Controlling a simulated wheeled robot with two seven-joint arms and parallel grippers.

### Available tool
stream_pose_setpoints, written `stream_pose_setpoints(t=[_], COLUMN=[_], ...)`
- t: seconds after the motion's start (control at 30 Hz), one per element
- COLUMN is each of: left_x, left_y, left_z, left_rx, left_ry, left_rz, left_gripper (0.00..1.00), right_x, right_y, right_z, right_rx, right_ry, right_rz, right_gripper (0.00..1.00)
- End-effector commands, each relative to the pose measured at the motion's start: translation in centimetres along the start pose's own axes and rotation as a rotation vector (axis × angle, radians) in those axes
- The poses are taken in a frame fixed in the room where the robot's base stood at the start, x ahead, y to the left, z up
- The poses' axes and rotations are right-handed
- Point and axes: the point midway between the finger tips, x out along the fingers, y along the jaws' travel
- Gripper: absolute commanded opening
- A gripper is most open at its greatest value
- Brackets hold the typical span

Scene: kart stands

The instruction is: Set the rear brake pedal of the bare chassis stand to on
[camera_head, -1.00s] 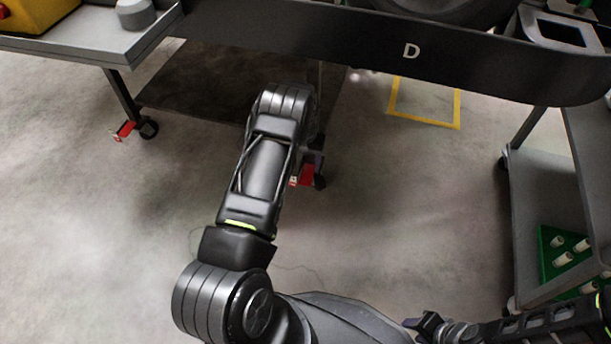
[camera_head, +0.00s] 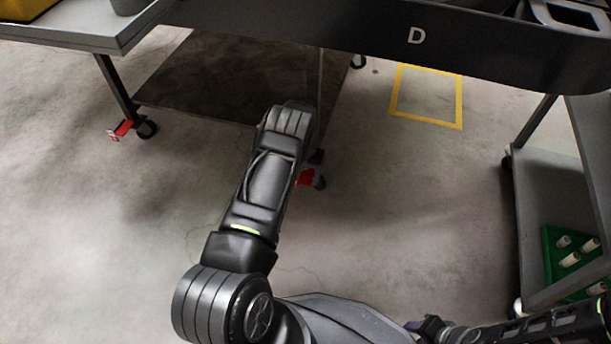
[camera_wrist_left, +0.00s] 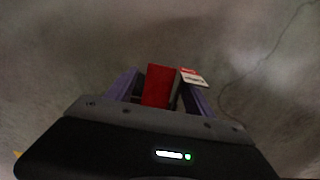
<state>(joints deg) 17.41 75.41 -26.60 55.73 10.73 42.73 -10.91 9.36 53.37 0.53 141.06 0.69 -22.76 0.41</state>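A red brake pedal (camera_head: 307,177) sits by a dark caster (camera_head: 320,183) under the black bar marked D, just right of my left forearm. In the left wrist view the red pedal (camera_wrist_left: 157,86) stands between the purple fingers of my left gripper (camera_wrist_left: 160,80). These fingers are apart, with gaps beside the pedal; contact cannot be told. A small red and white tag (camera_wrist_left: 194,78) shows by the right finger. In the head view my forearm mostly hides the left gripper. My right gripper (camera_head: 428,326) is low at the bottom edge, too small to tell its opening.
Another caster with a red pedal (camera_head: 122,129) stands under the grey table (camera_head: 90,38) at left. A dark low shelf (camera_head: 215,80) lies behind my forearm. A grey cart (camera_head: 552,190) with a green tray (camera_head: 572,260) stands at right. The floor between is clear.

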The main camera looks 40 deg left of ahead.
Motion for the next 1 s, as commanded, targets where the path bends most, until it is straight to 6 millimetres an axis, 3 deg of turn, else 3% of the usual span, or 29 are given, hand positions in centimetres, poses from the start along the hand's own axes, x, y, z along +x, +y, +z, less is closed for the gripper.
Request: stream_pose_setpoints(t=[0.73, 1.0], left_x=[-0.03, -0.03], left_y=[0.01, 0.02], left_z=[0.00, 0.00], left_rx=[-0.001, -0.001], left_ry=[0.000, 0.000], left_rz=[0.000, 0.001], left_gripper=[0.01, 0.00], right_x=[0.00, 0.00], right_y=[0.00, 0.00], right_z=[0.03, 0.03], right_rx=[0.000, 0.000], right_ry=[0.000, 0.000], right_rz=[0.000, 0.000], right_gripper=[0.36, 0.36])
